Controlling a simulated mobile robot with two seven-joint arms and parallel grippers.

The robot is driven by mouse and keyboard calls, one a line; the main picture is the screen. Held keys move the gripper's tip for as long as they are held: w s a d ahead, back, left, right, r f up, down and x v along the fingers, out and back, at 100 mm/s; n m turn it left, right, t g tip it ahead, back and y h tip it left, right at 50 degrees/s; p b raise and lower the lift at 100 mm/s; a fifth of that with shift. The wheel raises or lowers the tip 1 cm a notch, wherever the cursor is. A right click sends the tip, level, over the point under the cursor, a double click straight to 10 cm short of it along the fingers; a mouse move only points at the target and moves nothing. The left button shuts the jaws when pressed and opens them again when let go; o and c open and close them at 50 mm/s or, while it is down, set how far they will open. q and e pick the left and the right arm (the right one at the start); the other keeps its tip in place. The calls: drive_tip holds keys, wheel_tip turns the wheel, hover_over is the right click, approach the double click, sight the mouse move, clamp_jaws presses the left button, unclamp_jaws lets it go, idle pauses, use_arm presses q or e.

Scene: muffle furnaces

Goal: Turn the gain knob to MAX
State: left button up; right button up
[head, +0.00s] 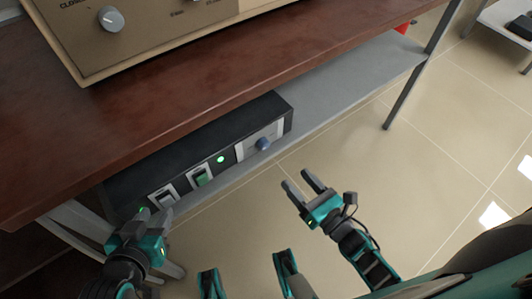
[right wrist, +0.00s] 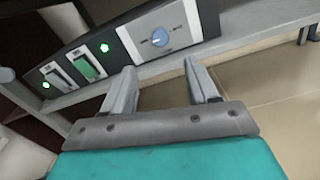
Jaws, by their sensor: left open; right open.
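A blue knob (head: 263,143) sits on a light panel at the right end of a dark control box (head: 240,129) under the table. In the right wrist view the knob (right wrist: 160,37) has a pale pointer mark and small print around it that I cannot read surely. My right gripper (head: 297,179) is open and empty, in front of the knob and apart from it. In the right wrist view the knob lies beyond the gap between my right fingertips (right wrist: 161,66). My left gripper (head: 154,213) is open near the box's left end.
Two rocker switches (head: 202,177) and a lit green lamp (head: 220,159) are on the box, left of the knob. The brown tabletop (head: 200,90) overhangs it and bears a beige furnace with a grey knob (head: 110,18).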

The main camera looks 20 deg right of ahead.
sight(266, 147)
drive_tip(key=b+x, duration=0.1)
drive_tip(key=x, duration=1.1)
drive_tip(key=shift+w+a+f+b, duration=0.1)
drive_tip(key=shift+w+b, duration=0.2)
drive_tip(key=shift+w, duration=0.1)
drive_tip(key=c, duration=1)
drive_tip(key=shift+c, duration=0.2)
